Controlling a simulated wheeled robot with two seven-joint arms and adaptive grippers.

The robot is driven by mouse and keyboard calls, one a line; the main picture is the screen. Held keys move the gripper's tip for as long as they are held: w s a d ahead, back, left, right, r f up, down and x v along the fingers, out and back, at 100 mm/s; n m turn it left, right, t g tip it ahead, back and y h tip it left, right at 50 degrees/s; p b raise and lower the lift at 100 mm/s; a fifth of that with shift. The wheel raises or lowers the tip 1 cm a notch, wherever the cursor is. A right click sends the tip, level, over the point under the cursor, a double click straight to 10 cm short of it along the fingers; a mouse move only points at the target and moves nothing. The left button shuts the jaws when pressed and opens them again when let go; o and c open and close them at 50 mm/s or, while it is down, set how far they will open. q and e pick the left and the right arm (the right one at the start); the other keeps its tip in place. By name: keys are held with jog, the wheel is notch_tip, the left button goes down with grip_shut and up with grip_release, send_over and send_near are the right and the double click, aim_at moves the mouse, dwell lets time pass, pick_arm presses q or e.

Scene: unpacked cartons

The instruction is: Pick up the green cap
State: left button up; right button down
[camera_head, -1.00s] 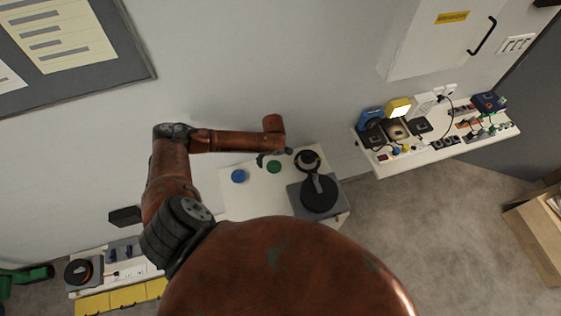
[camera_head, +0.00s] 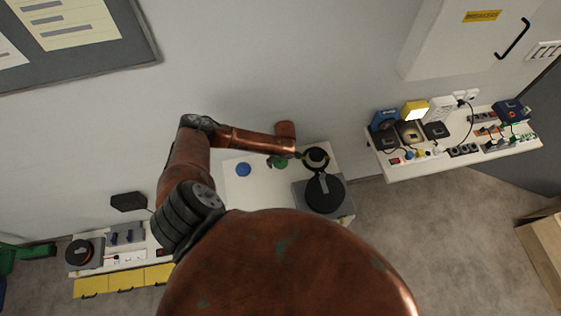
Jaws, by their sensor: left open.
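The green cap (camera_head: 277,164) lies on a white table top (camera_head: 235,197) near the wall, partly hidden by my left gripper. My left gripper (camera_head: 283,160) hangs from the brown arm that comes in from the left. It is open, with its fingers at the cap in the picture. I cannot tell whether they touch it. A blue cap (camera_head: 243,169) lies to the left of the green one, apart from it. My right gripper is not in view.
A grey device with a black disc (camera_head: 324,192) and a black ring (camera_head: 315,158) stand close right of the green cap. A shelf of electrical parts (camera_head: 400,172) is further right, another bench (camera_head: 120,270) at lower left. The wall is behind.

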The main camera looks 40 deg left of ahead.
pick_arm(q)
jog(key=shift+f, duration=0.6)
jog(key=shift+c, duration=0.4)
jog(key=c, duration=1)
jog(key=shift+r, duration=0.55)
jog(key=s+d+r+b, duration=0.1)
jog(key=s+d+r, duration=0.7)
jog(key=d+r, duration=0.3)
jog(key=shift+d+r, duration=0.2)
jog(key=shift+r, duration=0.25)
